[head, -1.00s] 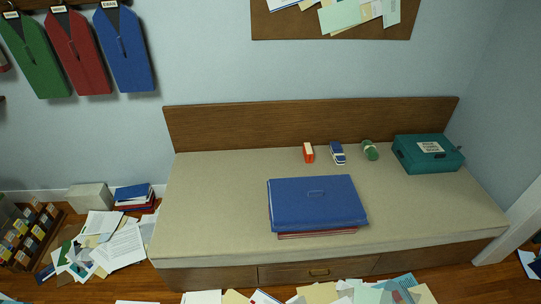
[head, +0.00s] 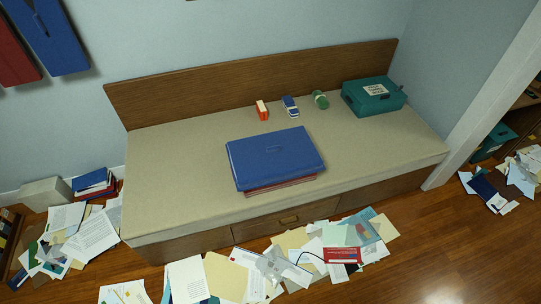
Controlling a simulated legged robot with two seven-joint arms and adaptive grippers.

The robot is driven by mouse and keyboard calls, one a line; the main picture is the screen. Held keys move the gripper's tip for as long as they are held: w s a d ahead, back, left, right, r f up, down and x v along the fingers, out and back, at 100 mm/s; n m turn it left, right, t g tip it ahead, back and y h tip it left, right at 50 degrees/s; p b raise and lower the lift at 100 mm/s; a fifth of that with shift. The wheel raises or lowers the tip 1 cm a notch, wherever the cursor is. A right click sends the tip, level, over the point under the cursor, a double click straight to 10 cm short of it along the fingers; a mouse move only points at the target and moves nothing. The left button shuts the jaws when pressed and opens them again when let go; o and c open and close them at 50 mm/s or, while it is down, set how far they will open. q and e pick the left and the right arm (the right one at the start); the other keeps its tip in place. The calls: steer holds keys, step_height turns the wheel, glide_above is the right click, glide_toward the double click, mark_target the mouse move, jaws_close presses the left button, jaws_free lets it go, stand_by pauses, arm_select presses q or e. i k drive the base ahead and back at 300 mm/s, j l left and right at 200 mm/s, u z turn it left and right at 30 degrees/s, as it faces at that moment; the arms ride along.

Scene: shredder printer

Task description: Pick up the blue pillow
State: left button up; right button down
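The blue pillow (head: 273,158) looks like a flat blue rectangular slab with a small outlined mark on top. It lies near the middle front of the beige bench cushion (head: 180,190). A thin reddish layer (head: 280,186) shows beneath its front edge; what that is I cannot tell. Neither of my grippers shows in the head view.
A red item (head: 262,110), a blue item (head: 290,107), a green roll (head: 320,99) and a teal box (head: 374,96) sit along the bench's back. Papers (head: 225,277) litter the floor in front. Bare wood floor (head: 430,240) lies at right.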

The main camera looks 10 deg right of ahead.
mark_target(260, 161)
steer(key=i+l, duration=0.15)
steer(key=l, duration=0.25)
steer(key=i+l, duration=0.15)
steer(key=l, duration=0.25)
steer(key=i+l+u, duration=0.1)
steer(key=l, duration=0.25)
steer(key=i+l, duration=0.2)
steer(key=l, duration=0.2)
